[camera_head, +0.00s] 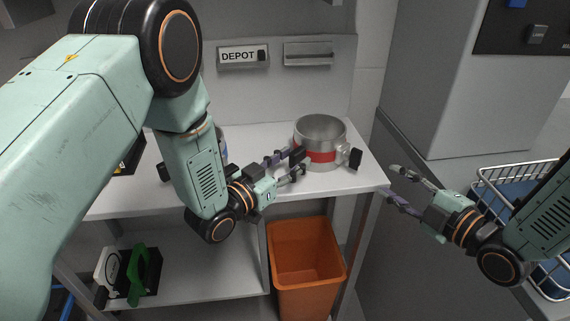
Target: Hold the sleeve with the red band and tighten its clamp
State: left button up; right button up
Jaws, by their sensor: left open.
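The metal sleeve with the red band (319,129) stands upright on the right part of the white shelf top. My right gripper (393,182) is open and empty, to the right of the shelf's edge and apart from the clamp.
An orange bin (307,263) is below the shelf top. Black and green items (144,272) sit on the lower shelf. A wire basket (497,174) is at right.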

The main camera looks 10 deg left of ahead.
pick_arm(q)
grip_shut()
dwell(0.4)
dwell(0.6)
dwell(1.1)
